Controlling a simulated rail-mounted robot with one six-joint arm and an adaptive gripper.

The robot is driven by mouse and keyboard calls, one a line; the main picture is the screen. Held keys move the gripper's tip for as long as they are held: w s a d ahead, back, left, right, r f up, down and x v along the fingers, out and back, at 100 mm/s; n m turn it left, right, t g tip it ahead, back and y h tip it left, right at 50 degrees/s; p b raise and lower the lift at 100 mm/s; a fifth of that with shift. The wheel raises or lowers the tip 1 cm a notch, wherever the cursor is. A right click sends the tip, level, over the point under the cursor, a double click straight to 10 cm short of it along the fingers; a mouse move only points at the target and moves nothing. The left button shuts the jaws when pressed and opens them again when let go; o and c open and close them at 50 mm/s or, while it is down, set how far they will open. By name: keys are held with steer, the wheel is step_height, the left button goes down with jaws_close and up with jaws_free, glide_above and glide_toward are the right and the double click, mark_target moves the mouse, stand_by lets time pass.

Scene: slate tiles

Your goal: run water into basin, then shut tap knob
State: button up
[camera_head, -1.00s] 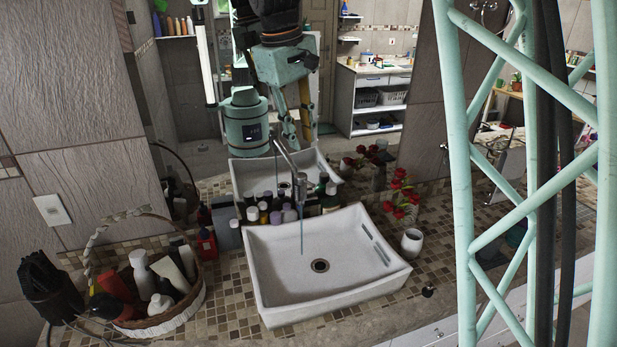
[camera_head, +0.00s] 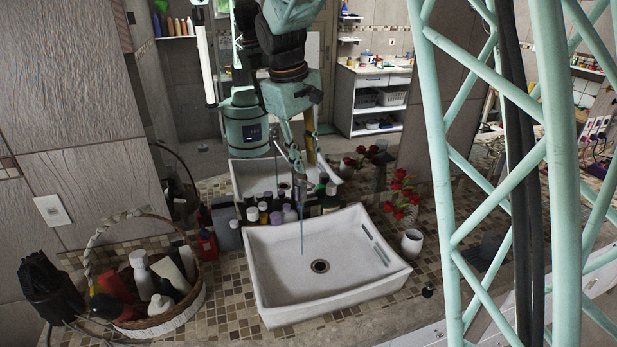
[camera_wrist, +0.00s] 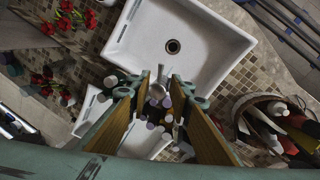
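The white rectangular basin (camera_head: 350,284) stands on the mosaic counter with a dark round drain. A thin stream of water (camera_head: 302,236) falls from the tap spout (camera_head: 300,186) towards the drain. My gripper (camera_head: 300,160) is over the tap at the back of the basin and hides its upper part, including any knob. In the wrist view, my gripper (camera_wrist: 158,93) is open, its wood-coloured fingers apart on either side of the tap (camera_wrist: 160,77). I cannot tell whether a finger touches it. The basin also shows above the fingers (camera_wrist: 205,35).
Several bottles (camera_head: 270,213) stand close behind the basin, before a mirror. A wicker basket (camera_head: 165,318) of bottles is at left. A white cup (camera_head: 412,242) and red flowers (camera_head: 402,200) stand at right. My lattice column crosses the right side.

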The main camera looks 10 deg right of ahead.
mark_target(310, 183)
steer(key=shift+w+d+f, duration=0.1)
steer(key=shift+d+f, duration=0.05)
steer(key=shift+f, duration=0.9)
steer(key=shift+w+d+f, duration=0.1)
steer(key=shift+d+f, duration=0.1)
steer(key=shift+f, duration=0.8)
steer(key=shift+w+d+f, duration=0.1)
steer(key=shift+d+f, duration=0.05)
steer(key=shift+f, duration=0.9)
steer(key=shift+c, duration=0.5)
steer(key=shift+s, duration=0.1)
jaws_close()
